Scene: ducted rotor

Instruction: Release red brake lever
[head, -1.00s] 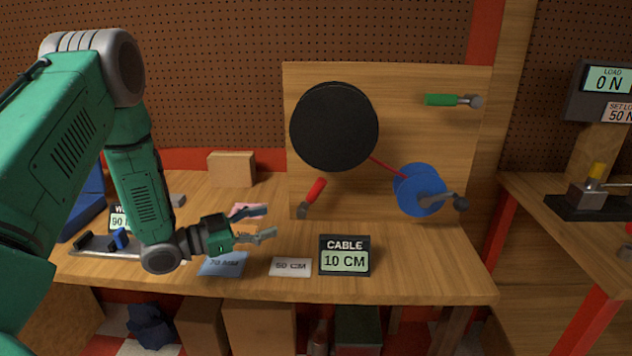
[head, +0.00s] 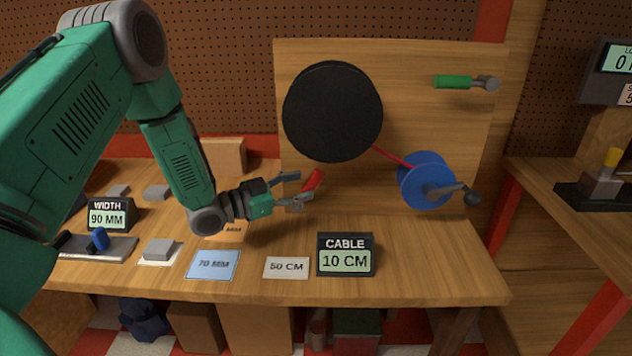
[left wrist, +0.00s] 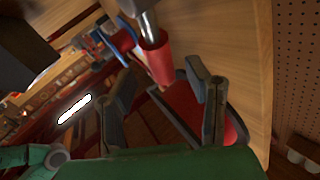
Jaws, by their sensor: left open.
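The red brake lever (head: 313,181) is mounted low on the upright wooden board, below the black disc (head: 332,111). My left gripper (head: 297,188) is open at the lever, and its fingers partly hide the lever's lower end in the head view. In the left wrist view the red lever handle (left wrist: 157,60) with its metal shank lies ahead of the two open fingers (left wrist: 165,105), roughly between them. I cannot tell whether they touch it. A red cable runs from the disc to a blue spool (head: 424,178) with a crank. My right gripper is not in view.
A green-handled lever (head: 455,82) is at the board's upper right. The cable display (head: 345,256) reads 10 CM and stands in front of the board. Cards (head: 286,268) and a width display (head: 109,214) lie left of it. The table's right front is clear.

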